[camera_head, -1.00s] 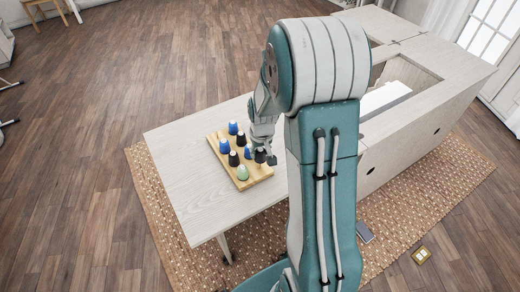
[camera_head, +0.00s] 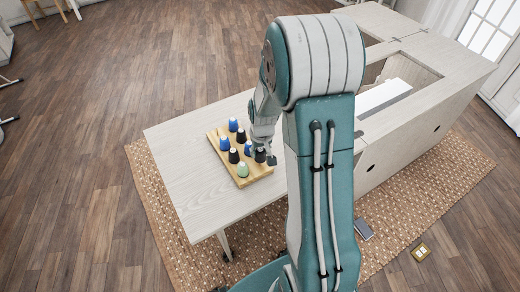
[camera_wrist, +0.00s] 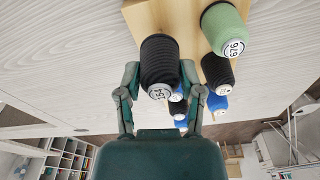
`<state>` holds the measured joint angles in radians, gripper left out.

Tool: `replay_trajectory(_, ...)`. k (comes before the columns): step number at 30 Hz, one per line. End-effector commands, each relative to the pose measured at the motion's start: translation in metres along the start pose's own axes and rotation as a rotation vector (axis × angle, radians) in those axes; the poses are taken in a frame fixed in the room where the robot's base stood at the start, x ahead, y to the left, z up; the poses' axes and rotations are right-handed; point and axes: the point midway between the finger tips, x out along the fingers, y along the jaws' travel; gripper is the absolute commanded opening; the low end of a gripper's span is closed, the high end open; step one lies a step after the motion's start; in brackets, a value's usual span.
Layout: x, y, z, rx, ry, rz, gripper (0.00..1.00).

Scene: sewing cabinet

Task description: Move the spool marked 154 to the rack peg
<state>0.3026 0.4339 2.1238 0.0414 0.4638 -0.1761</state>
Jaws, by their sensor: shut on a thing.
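The black spool marked 154 (camera_wrist: 158,62) is between the fingers of my gripper (camera_wrist: 165,95) in the wrist view, its white label facing the camera. The gripper is shut on it. In the head view this black spool (camera_head: 260,155) is at the right edge of the wooden rack (camera_head: 215,143), with my gripper (camera_head: 268,157) at its right side. I cannot tell whether it sits on a peg or is slightly raised. The rack board also shows in the wrist view (camera_wrist: 185,14). No bare peg can be made out.
A green spool marked 676 (camera_wrist: 224,30) stands close beside the held one in the wrist view. Several blue and black spools fill the rack. The pale tabletop (camera_head: 180,165) is clear left of the rack. The cabinet's open well (camera_head: 410,75) lies to the right.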

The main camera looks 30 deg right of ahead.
Motion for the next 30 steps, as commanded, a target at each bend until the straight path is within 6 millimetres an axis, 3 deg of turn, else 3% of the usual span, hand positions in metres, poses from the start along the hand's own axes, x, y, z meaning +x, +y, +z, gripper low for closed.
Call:
replay_trajectory(26,0.014,0.000,0.002,0.000,0.000,0.000,0.23)
replay_trajectory(27,0.014,0.000,0.002,0.000,0.000,0.000,0.63)
replay_trajectory(29,0.014,0.000,0.002,0.000,0.000,0.000,0.89)
replay_trajectory(30,0.014,0.000,0.002,0.000,0.000,0.000,0.89)
